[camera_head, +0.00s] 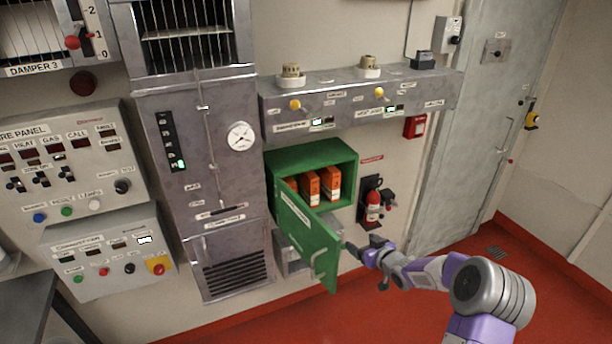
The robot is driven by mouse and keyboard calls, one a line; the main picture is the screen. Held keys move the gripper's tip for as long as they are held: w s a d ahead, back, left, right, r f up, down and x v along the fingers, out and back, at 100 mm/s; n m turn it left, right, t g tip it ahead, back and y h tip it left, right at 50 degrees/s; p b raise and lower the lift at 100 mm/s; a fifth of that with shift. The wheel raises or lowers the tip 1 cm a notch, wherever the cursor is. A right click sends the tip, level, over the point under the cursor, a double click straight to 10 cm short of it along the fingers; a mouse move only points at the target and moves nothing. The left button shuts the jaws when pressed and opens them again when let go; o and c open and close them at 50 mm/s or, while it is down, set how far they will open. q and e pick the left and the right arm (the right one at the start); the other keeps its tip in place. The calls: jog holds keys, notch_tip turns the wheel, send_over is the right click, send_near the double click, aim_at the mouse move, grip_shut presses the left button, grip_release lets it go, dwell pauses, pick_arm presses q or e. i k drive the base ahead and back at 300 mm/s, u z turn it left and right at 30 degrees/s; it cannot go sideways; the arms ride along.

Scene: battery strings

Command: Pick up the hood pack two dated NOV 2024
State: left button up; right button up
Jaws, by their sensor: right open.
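Several orange packs stand upright side by side inside a green wall cabinet (345,156). The rightmost pack (331,183) and the one left of it (309,188) show best; another (291,184) is partly hidden by the door. Their dates are too small to read, so I cannot tell which is dated NOV 2024. The green cabinet door (308,240) hangs open toward me, with a pale handle (319,265). My right gripper (359,250) is open and empty, just right of the door and below the cabinet. My left gripper is not in view.
A small red fire extinguisher (372,208) hangs on the wall right of the cabinet. A grey shelf panel (340,112) with knobs juts out above it. A metal box (290,258) is partly hidden behind the door. Red floor (400,320) is clear at the lower right.

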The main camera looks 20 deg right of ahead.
aim_at(309, 181)
jog(key=i, duration=1.3)
